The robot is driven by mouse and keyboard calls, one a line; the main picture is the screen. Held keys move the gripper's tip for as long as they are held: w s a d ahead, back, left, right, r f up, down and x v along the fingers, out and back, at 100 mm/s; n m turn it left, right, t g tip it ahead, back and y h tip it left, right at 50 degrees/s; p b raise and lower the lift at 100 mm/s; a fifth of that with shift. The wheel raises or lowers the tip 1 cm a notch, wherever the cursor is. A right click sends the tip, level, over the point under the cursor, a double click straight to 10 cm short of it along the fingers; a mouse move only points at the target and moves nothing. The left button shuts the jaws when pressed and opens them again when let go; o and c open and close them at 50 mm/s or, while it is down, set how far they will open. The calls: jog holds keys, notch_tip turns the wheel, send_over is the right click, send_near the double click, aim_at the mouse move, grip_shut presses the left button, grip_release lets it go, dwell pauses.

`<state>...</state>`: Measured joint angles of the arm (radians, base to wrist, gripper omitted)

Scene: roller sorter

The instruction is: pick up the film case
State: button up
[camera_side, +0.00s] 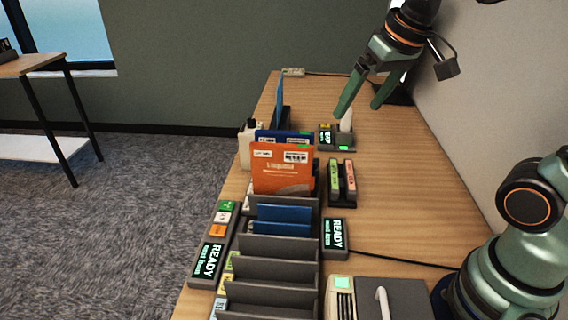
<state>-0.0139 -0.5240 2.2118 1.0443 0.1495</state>
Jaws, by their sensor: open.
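Several flat, case-like items stand upright in the grey slotted sorter (275,268), and I cannot tell for sure which is the film case. An orange case (282,172) with white labels and a printed title stands tallest in the middle. A blue case (270,134) with labels shows just behind it, mostly hidden. A lower blue item (284,213) sits in a slot in front of the orange one. A thin blue panel (279,98) stands upright farther back. My gripper (358,108) is open and empty, above the table to the right of these items and apart from them.
Lit READY displays (213,257) flank the sorter. A small holder with green and pink strips (342,181) and a small display unit (336,137) stand on its right. A boxy device with a white handle (384,302) is at the front. The wooden table (415,200) is clear at right.

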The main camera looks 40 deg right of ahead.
jog(key=shift+n+t, duration=0.4)
jog(key=shift+n, duration=0.3)
jog(key=s+f, duration=0.3)
jog(key=shift+s+d+f, duration=0.1)
jog(key=shift+d+f, duration=0.1)
jog(key=shift+f, duration=0.1)
jog(key=shift+s+f, duration=0.15)
jog(key=shift+f, duration=0.15)
jog(key=c, duration=0.7)
jog(key=shift+c, duration=0.2)
jog(key=shift+r, duration=0.1)
